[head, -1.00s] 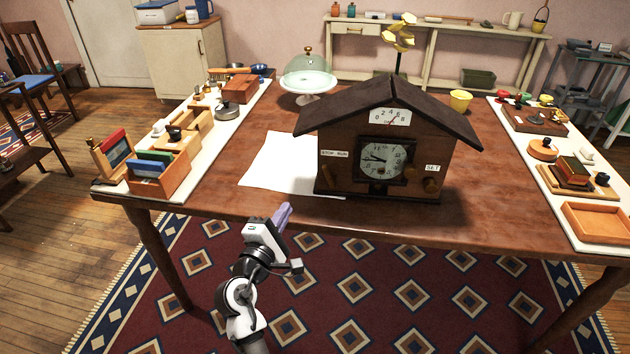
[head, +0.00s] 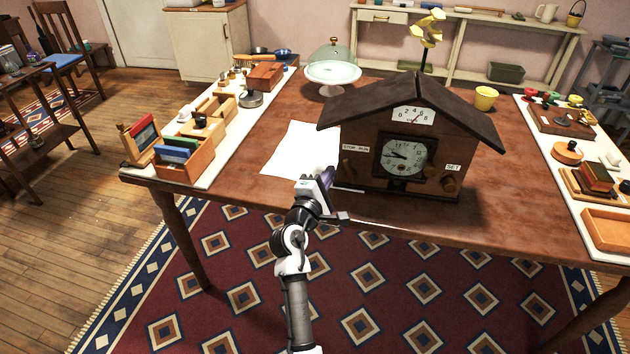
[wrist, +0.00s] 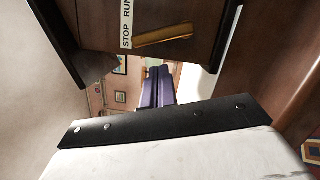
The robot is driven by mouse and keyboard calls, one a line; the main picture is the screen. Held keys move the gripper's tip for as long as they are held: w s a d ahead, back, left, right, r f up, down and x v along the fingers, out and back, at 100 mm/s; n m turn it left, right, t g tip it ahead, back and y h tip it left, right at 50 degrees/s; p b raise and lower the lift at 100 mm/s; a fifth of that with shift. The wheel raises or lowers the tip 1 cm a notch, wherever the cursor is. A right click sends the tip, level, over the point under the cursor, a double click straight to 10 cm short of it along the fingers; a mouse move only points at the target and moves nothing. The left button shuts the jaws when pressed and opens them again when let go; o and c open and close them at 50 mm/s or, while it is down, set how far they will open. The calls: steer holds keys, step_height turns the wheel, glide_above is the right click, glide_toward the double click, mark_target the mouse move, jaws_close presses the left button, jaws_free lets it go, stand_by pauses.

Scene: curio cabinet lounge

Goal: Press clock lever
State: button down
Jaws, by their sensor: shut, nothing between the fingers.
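The clock (head: 375,156) is a dark brown wooden house with a pitched roof and a round dial, standing on the table. A STOP RUN label (head: 355,148) is on its front at the left, and a SET label is at the right. A brass-coloured lever (wrist: 163,37) lies beside the STOP RUN label in the wrist view. My gripper (head: 328,178), with purple fingers, is at the clock's lower left front, close to the lever. The fingers (wrist: 157,87) are together and empty, seemingly apart from the lever. Whether they touch the clock is unclear.
White paper (head: 292,150) lies left of the clock. A glass-domed stand (head: 333,72) and a yellow cup (head: 485,98) are behind it. A left runner (head: 222,150) and a right runner (head: 571,195) carry wooden boxes and small items. Bare tabletop lies in front of the clock.

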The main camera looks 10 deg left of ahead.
steer(key=shift+d+r, duration=0.2)
steer(key=shift+d, duration=0.25)
steer(key=shift+d+r, duration=0.2)
steer(key=shift+d, duration=0.25)
steer(key=shift+s, duration=0.1)
steer(key=shift+d+r+m+p, duration=0.3)
steer(key=shift+m+p, duration=0.3)
steer(key=shift+m, duration=0.4)
steer(key=m, duration=0.1)
steer(key=d+r+m+g+p, duration=0.1)
steer(key=m, duration=0.1)
steer(key=shift+d+r+m+g+y+p, duration=0.1)
steer(key=shift+d+m+g+y+p, duration=0.2)
steer(key=shift+m, duration=0.5)
steer(key=shift+d+r+m+g+y+p, duration=0.1)
steer(key=shift+d+m+g+p, duration=0.2)
steer(key=shift+m, duration=0.5)
steer(key=shift+d, duration=0.1)
steer(key=b, duration=0.3)
glide_toward(346, 166)
steer(key=s, duration=0.5)
steer(key=shift+s+r, duration=0.25)
steer(key=shift+s, duration=0.05)
